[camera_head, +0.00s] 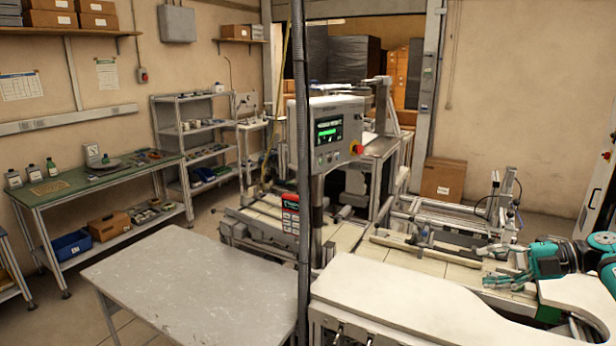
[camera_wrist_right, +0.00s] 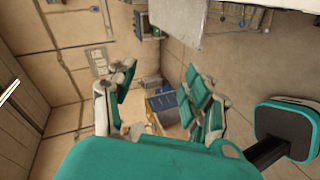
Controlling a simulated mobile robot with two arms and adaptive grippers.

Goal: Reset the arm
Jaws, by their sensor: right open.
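My right arm (camera_head: 570,260), teal and grey, comes in from the right edge of the head view. Its gripper (camera_head: 508,278) is over the pale surface on the right side of the machine. In the right wrist view the gripper (camera_wrist_right: 160,112) has its two teal-and-grey fingers spread apart, with nothing between them. Floor and distant things show through the gap. My left gripper and arm are not in the head view. I cannot make out a tape reel.
A bare grey table (camera_head: 195,290) stands front left. A white-topped counter (camera_head: 420,310) is below my right arm. A dark vertical post (camera_head: 302,170) crosses the view beside the control panel (camera_head: 333,133). A green-topped workbench (camera_head: 100,178) stands by the left wall.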

